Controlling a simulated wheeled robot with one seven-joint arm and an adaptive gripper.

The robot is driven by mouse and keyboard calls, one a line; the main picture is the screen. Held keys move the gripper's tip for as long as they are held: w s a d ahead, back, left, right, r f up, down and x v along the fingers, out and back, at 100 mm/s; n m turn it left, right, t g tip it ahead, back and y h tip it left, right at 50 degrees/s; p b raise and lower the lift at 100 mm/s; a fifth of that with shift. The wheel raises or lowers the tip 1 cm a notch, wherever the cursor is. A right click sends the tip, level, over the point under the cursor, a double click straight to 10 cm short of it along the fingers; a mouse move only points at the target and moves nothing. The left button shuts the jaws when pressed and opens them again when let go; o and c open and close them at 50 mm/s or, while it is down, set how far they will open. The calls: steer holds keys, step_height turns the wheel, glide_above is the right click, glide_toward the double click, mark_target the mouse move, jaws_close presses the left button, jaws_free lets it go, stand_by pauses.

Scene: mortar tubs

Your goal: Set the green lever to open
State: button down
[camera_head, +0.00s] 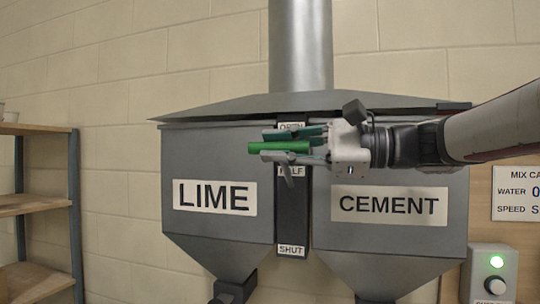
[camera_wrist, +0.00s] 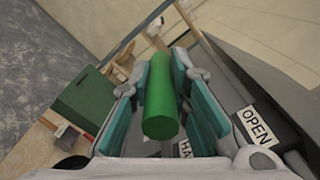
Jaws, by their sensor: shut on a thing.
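The green lever (camera_head: 266,147) shows as a round green handle in front of the dark strip between the two hoppers. In the head view it appears between the OPEN label (camera_head: 290,126) and the HALF label (camera_head: 292,171). My gripper (camera_head: 285,146) comes in from the right and is shut on the handle, one finger above and one below. In the wrist view the handle (camera_wrist: 160,105) lies between the teal finger pads. The OPEN label (camera_wrist: 257,126) shows to the right there. The SHUT label (camera_head: 291,250) is at the strip's bottom. The lever's pivot is hidden.
The LIME hopper (camera_head: 215,235) is left of the strip and the CEMENT hopper (camera_head: 390,235) right of it, under an overhanging lid. A wooden shelf (camera_head: 35,203) stands far left. A control box (camera_head: 492,272) with a lit green lamp is at the lower right.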

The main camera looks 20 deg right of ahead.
steer(key=shift+w+d+r, duration=0.25)
steer(key=shift+w+r, duration=0.05)
steer(key=shift+r, duration=0.4)
steer(key=c, duration=1.5)
jaws_free()
steer(key=shift+s+d, duration=0.1)
steer(key=shift+d, duration=0.1)
steer(key=v, duration=1.1)
steer(key=shift+s+d, duration=0.2)
steer(key=shift+d, duration=0.05)
